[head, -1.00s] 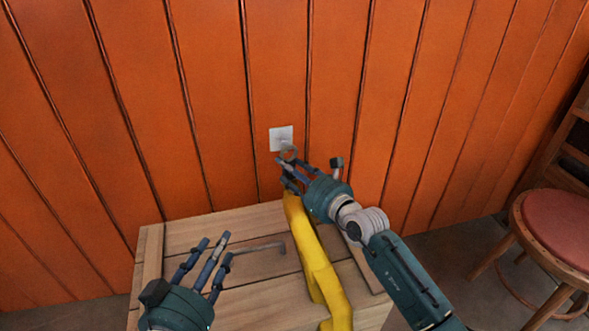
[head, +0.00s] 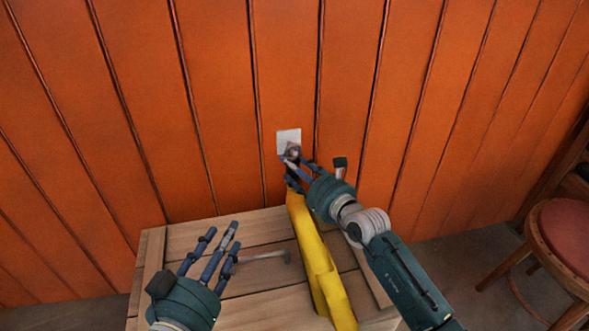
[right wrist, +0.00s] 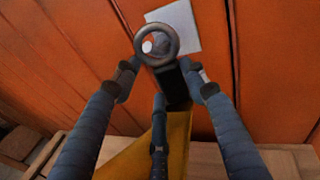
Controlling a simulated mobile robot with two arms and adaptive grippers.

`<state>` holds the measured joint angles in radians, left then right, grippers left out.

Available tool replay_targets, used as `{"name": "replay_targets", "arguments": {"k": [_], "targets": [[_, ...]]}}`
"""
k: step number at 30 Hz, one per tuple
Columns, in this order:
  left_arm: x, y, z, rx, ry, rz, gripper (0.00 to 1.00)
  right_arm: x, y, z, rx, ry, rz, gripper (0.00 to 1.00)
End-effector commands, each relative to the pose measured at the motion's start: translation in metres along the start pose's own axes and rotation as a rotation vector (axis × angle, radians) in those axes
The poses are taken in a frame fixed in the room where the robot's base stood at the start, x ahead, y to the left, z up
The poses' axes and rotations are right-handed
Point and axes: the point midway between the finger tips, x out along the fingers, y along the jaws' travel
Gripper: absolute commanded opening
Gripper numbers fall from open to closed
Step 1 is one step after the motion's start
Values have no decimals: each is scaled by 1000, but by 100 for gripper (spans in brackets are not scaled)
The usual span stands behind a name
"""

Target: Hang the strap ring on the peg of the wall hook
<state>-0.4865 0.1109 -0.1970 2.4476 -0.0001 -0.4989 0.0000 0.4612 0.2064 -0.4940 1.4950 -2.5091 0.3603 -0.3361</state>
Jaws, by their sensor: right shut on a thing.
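The wall hook is a white square plate (head: 288,136) on the orange wall; it also shows in the right wrist view (right wrist: 181,24). My right gripper (head: 296,172) is shut on the yellow strap's ring end, just in front of the plate. The dark strap ring (right wrist: 157,45) stands above the fingertips, and the peg's pale round tip (right wrist: 149,46) shows within its opening. I cannot tell whether the ring is around the peg or only in front of it. The yellow strap (head: 316,255) hangs down onto the crate. My left gripper (head: 222,242) is open and empty.
A wooden crate (head: 187,235) stands against the wall below the hook. A grey bent rod (head: 262,256) lies on it, near the left fingers. The wall around the plate is clear.

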Motion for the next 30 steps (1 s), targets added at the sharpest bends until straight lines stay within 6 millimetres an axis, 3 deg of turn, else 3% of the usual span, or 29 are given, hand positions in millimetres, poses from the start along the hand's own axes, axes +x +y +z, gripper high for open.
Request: {"name": "replay_targets", "arguments": {"k": [30], "targets": [[-1,7,-60,-2,267,16,38,-1,-12,-10,0,-2,-3,13]]}}
